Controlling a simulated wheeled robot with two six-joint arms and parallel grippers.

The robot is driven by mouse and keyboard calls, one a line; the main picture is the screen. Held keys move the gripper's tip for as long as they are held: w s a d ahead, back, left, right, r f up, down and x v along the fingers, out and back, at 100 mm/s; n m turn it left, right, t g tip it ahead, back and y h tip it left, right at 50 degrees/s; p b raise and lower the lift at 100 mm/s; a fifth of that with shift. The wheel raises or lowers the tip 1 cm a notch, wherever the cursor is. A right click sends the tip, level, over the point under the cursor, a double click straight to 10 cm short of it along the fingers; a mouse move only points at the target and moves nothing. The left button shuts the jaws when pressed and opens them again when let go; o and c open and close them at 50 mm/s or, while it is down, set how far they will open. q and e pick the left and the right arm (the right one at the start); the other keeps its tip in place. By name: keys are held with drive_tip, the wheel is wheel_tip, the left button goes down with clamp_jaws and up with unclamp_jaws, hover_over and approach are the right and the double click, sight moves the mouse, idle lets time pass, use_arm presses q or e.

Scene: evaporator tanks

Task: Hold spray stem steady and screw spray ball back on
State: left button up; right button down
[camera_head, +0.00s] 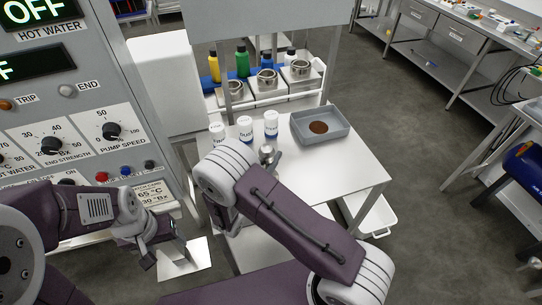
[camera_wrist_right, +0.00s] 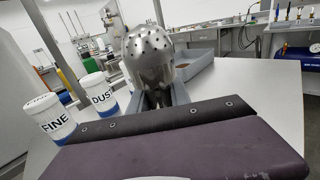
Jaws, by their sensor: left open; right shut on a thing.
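The spray ball (camera_wrist_right: 148,52) is a shiny metal dome with small dark holes, upright in the right wrist view. My right gripper (camera_wrist_right: 153,98) is shut on its lower part. In the head view the ball (camera_head: 267,154) shows beside my right wrist, above the white table, and the right fingers are hidden by my arm. My left gripper (camera_head: 168,252) is open and empty, low at the left below the control panel, well apart from the ball. I cannot make out the spray stem in either view.
White tubs with blue bases (camera_head: 245,128) stand on the white table (camera_head: 365,165), beside a grey tray (camera_head: 338,121) holding a brown disc. Bottles (camera_head: 242,62) and metal pots stand on a shelf behind. The control panel (camera_head: 85,125) rises at the left.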

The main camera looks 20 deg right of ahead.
drive_tip(key=c, duration=1.2)
unclamp_jaws()
drive_tip(key=shift+f, duration=0.1)
drive_tip(key=shift+r, duration=0.3)
drive_tip(key=b+v, duration=0.2)
drive_tip(key=v, duration=1)
drive_tip(key=shift+f, duration=0.15)
